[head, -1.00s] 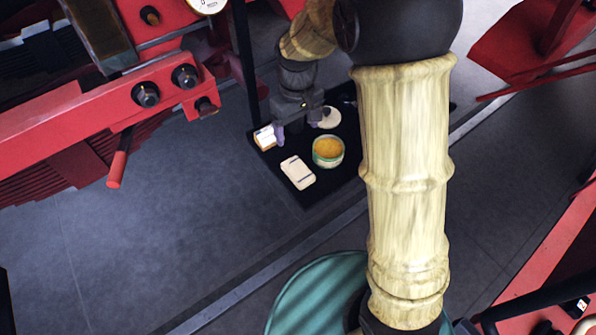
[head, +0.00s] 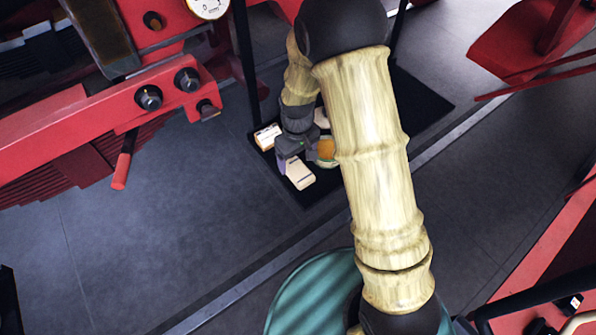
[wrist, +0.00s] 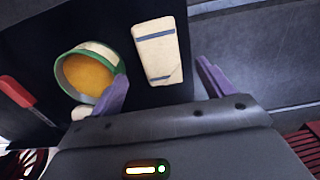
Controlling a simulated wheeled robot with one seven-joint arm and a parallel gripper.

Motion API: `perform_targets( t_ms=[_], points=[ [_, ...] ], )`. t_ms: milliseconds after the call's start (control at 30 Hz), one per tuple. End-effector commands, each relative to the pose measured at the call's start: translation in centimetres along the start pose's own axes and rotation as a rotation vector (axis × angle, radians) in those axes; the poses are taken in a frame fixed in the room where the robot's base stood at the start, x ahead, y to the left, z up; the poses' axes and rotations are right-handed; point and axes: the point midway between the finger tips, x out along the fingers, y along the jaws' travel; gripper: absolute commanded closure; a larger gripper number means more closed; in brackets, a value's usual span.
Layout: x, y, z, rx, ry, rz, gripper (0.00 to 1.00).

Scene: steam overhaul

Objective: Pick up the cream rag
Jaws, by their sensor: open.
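The cream rag (wrist: 157,52) is a folded cream rectangle with dark blue stripes, lying flat on a black mat (wrist: 204,22). It also shows in the head view (head: 299,173), partly hidden by my gripper. My gripper (wrist: 165,88) is open and empty in the wrist view. The rag lies ahead of it, between the lines of its two purple fingers, closer to the left finger in the picture. In the head view my gripper (head: 284,162) is just above and behind the rag. Contact with the rag cannot be told.
A green-rimmed tin of orange stuff (wrist: 88,74) stands beside the rag, very close to one finger. A red-handled tool (wrist: 18,92) lies beyond it. A small white and brown box (head: 267,136) sits at the mat's corner.

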Motion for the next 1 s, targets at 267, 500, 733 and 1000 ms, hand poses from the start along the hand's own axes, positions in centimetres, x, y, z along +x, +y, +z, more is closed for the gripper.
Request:
perform_targets(
  t_ms=[267,500,733,1000],
  points=[
    [1.2,-0.1,0.3,0.0,-0.004,-0.001,0.2],
    [4.2,-0.1,0.5,0.0,-0.003,-0.001,0.2],
    [5.2,-0.1,0.4,0.0,0.001,0.0,0.2],
    [5.2,-0.1,0.4,0.0,0.001,0.0,0.2]
  ],
)
